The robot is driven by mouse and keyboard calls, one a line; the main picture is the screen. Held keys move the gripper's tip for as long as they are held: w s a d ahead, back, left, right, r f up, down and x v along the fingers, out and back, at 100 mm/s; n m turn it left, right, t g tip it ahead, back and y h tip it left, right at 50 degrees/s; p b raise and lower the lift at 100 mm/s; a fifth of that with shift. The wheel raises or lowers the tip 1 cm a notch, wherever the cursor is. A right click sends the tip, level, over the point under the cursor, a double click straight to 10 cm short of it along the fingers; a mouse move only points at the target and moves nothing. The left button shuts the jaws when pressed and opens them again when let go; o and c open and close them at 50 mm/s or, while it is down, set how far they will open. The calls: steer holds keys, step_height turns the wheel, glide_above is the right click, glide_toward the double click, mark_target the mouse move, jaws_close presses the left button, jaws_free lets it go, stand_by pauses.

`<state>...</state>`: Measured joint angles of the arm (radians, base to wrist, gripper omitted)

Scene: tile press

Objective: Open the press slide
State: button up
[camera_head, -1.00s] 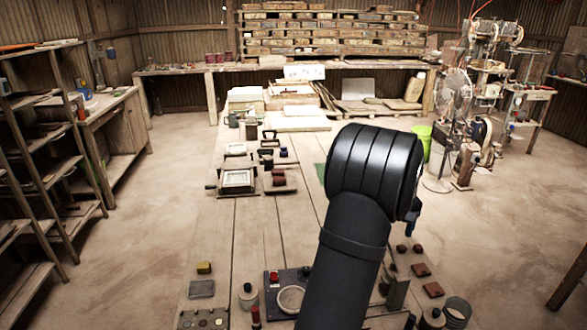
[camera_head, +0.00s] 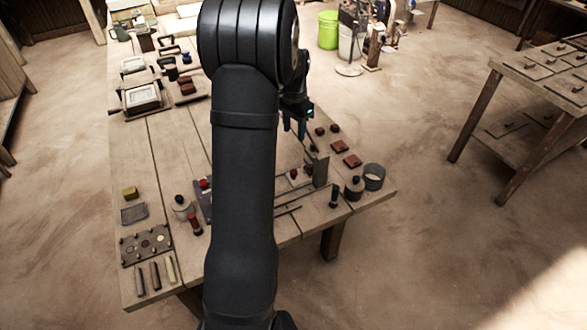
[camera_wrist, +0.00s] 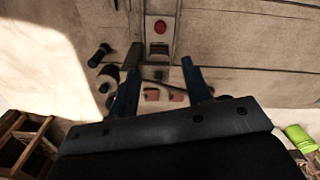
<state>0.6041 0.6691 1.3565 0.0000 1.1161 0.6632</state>
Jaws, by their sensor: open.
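The press slide is partly hidden behind my arm in the head view. Its thin dark rails (camera_head: 288,209) show to the right of the arm, with a red knob (camera_head: 293,174) and an upright greyish plate (camera_head: 320,170) at the right end. My gripper (camera_head: 295,127) hangs above the table behind the plate, pointing down, its blue fingers apart. In the wrist view my gripper (camera_wrist: 160,66) is open and empty. The red knob (camera_wrist: 160,27) and a small block with a dark slot (camera_wrist: 158,48) lie beyond the fingertips. No contact shows.
A dark handle (camera_head: 334,196), a lidded jar (camera_head: 354,187) and a grey ring-shaped can (camera_head: 374,176) stand right of the plate. Red-brown tiles (camera_head: 352,160) lie behind.

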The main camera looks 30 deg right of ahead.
mark_target(294, 171)
step_height(294, 171, down, 18)
steer(key=shift+r, duration=0.25)
stand_by(0.3)
